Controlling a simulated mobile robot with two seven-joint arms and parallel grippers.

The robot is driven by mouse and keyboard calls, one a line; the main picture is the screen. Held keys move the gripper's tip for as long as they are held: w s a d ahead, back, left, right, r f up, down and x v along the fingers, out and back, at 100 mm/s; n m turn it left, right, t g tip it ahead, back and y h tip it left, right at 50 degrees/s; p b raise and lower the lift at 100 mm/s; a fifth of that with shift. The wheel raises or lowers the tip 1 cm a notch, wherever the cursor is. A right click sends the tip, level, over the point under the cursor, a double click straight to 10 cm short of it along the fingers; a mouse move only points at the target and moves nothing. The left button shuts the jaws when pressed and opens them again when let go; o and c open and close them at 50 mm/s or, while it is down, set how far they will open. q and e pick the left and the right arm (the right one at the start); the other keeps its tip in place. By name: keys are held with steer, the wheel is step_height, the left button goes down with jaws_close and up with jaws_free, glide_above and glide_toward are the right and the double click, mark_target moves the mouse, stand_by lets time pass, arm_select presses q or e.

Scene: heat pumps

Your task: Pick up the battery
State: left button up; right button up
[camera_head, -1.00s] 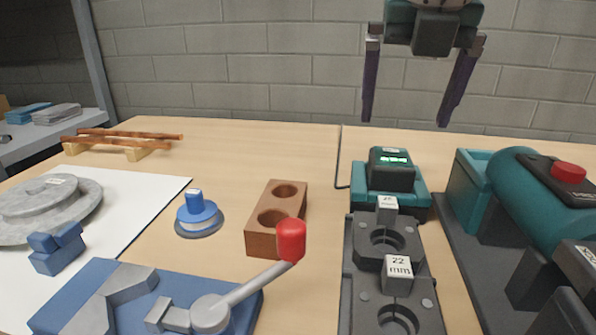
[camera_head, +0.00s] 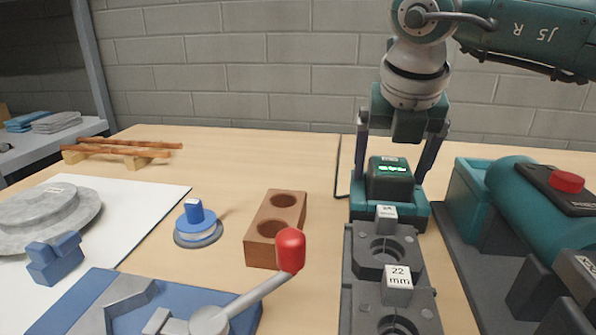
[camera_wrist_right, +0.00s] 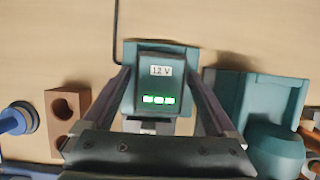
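The battery (camera_head: 390,180) is a dark block with a green lit display, seated upright in a teal charger base (camera_head: 418,208) on the table. It also shows in the right wrist view (camera_wrist_right: 160,82), with a "12 V" label, between the fingers. My right gripper (camera_head: 391,175) is open and points down, one finger on each side of the battery. In the right wrist view the right gripper (camera_wrist_right: 165,95) shows a gap on the right of the battery; the left finger is close to its side, and I cannot tell whether it touches. My left gripper is not in view.
Dark 22 mm die blocks (camera_head: 378,255) stand directly in front of the charger. A teal machine (camera_head: 515,195) with a red button is close on the right. A brown two-hole block (camera_head: 275,225) is on the left. A cable (camera_head: 338,165) runs behind the charger.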

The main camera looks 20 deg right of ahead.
mark_target(391, 164)
jaws_close()
stand_by(0.5)
steer(key=shift+r, duration=0.1)
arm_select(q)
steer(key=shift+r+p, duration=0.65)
arm_select(e)
step_height(391, 164, up, 20)
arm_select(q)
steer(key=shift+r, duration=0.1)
